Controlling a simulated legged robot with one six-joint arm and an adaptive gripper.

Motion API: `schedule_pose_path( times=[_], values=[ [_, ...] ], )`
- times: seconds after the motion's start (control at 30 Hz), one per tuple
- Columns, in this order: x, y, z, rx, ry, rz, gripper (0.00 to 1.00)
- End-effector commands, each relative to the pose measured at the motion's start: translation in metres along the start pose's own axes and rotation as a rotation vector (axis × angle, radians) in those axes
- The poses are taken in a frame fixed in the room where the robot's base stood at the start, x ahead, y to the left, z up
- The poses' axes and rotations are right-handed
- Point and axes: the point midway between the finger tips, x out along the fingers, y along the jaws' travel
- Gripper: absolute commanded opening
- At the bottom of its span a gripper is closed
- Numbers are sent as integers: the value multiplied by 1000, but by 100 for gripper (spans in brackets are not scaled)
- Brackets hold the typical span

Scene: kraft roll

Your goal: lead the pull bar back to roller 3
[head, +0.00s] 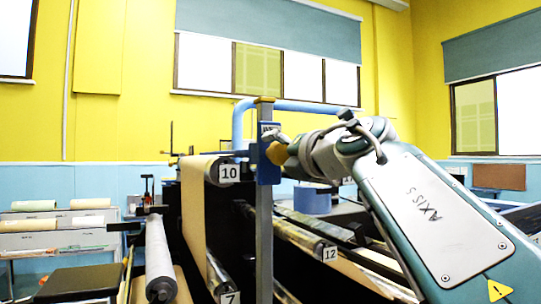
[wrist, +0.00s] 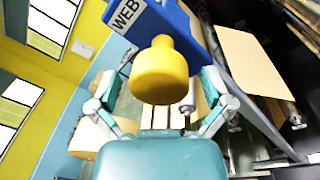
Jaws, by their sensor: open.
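My gripper (wrist: 160,88) is open, with one finger on each side of a yellow knob (wrist: 160,72). I cannot tell whether the fingers touch it. The knob sits on a blue box (wrist: 184,22) labelled "WEB". In the head view the knob (head: 277,153) is on the blue box (head: 268,172) on a grey post, just left of my gripper (head: 286,150). I cannot pick out the pull bar in either view. No label reading 3 shows; the legible roller labels are 10 (head: 229,173), 7 (head: 230,299) and 12 (head: 330,254).
Kraft paper (head: 195,205) hangs from the roller labelled 10. The grey post (head: 264,235) stands in front of the machine. A grey roll (head: 159,255) juts forward at left. A blue cylinder (head: 312,199) is behind my arm. Racks with rolls (head: 30,225) stand far left.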

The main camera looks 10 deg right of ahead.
Motion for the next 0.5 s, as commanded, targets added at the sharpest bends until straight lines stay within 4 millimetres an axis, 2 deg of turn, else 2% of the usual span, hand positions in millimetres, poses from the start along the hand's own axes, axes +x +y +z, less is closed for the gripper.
schedule_pose_path(
  times=[0.07, 0.1, 0.17, 0.2, 0.3, 0.5],
  values=[
    [0, 0, 0, 0, 0, 0, 100],
    [0, 0, 0, 0, 0, 0, 91],
    [0, 0, 0, 0, 0, 0, 64],
    [0, 0, 0, 0, 0, 0, 46],
    [0, 0, 0, 0, 0, 0, 4],
    [0, 2, -3, 1, 2, 0, 4]
  ],
)
